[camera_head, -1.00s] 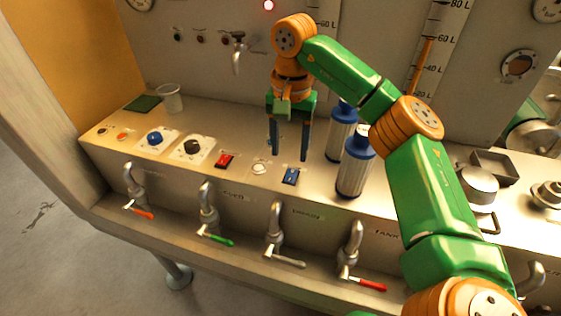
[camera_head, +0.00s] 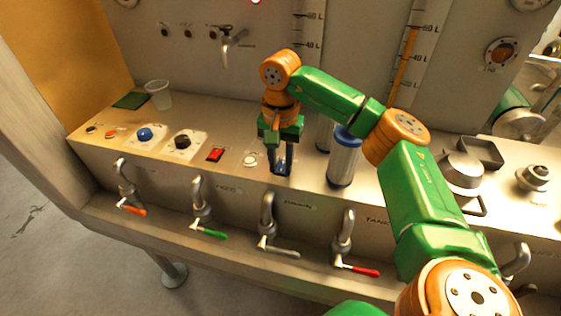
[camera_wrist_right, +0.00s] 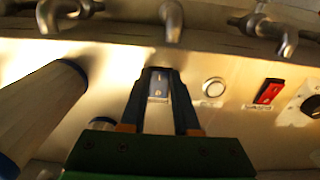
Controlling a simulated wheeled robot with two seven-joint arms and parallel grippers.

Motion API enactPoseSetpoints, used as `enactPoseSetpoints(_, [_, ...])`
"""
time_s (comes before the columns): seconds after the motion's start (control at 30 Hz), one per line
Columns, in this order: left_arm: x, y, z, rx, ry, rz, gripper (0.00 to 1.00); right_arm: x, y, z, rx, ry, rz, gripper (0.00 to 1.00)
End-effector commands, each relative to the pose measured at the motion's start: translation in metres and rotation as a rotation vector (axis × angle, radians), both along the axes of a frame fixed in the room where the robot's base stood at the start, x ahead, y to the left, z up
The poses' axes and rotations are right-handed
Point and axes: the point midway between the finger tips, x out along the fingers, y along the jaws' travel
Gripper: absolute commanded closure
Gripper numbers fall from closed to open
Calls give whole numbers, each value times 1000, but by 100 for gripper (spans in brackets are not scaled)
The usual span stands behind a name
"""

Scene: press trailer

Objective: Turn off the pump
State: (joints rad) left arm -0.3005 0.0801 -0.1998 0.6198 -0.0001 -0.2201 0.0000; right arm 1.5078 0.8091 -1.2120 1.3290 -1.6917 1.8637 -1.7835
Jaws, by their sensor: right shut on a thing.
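A blue rocker switch (camera_head: 280,169) sits on the control panel's sloped top, right of a white round button. My right gripper (camera_head: 281,163) points down over it with both fingers close together. In the right wrist view the fingertips (camera_wrist_right: 160,74) are on either side of the blue switch (camera_wrist_right: 158,86) and shut on it, hiding its edges. A red rocker switch (camera_head: 215,154) lies further left on the panel and also shows in the right wrist view (camera_wrist_right: 268,92). My left gripper is not in view.
A blue-capped cylinder (camera_head: 344,157) stands close to the right of my gripper. The white button (camera_head: 250,160), a black knob (camera_head: 183,142) and a blue knob (camera_head: 144,134) lie leftward. Several taps (camera_head: 267,215) line the front. A clear cup (camera_head: 159,94) stands at back left.

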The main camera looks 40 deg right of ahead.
Motion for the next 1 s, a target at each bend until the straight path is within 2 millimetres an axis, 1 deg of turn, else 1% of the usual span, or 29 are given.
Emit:
enactPoseSetpoints(0.07, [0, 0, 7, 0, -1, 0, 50, 0, 0, 3, 10, 11, 0, 100])
enactPoseSetpoints(0.2, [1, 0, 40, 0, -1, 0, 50, 2, -3, 13, 86, 80, -5, 100])
enactPoseSetpoints(0.3, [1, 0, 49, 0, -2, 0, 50, 5, -4, 9, 136, 123, -5, 100])
enactPoseSetpoints(0.5, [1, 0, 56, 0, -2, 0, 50, 6, -6, 5, 192, 162, -2, 100])
enactPoseSetpoints(0.83, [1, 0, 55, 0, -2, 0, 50, 6, -6, 3, 197, 166, 0, 100])
enactPoseSetpoints(0.87, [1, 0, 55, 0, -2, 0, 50, 6, -6, 3, 197, 166, 0, 62])
enactPoseSetpoints(0.9, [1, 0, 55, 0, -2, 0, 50, 6, -6, 3, 197, 166, 0, 51])
enactPoseSetpoints(0.93, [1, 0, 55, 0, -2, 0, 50, 6, -6, 3, 197, 167, 0, 43])
enactPoseSetpoints(0.97, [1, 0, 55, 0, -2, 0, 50, 6, -6, 3, 197, 167, 0, 40])
enactPoseSetpoints(1.0, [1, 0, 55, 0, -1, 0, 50, 6, -6, 3, 197, 167, 0, 40])
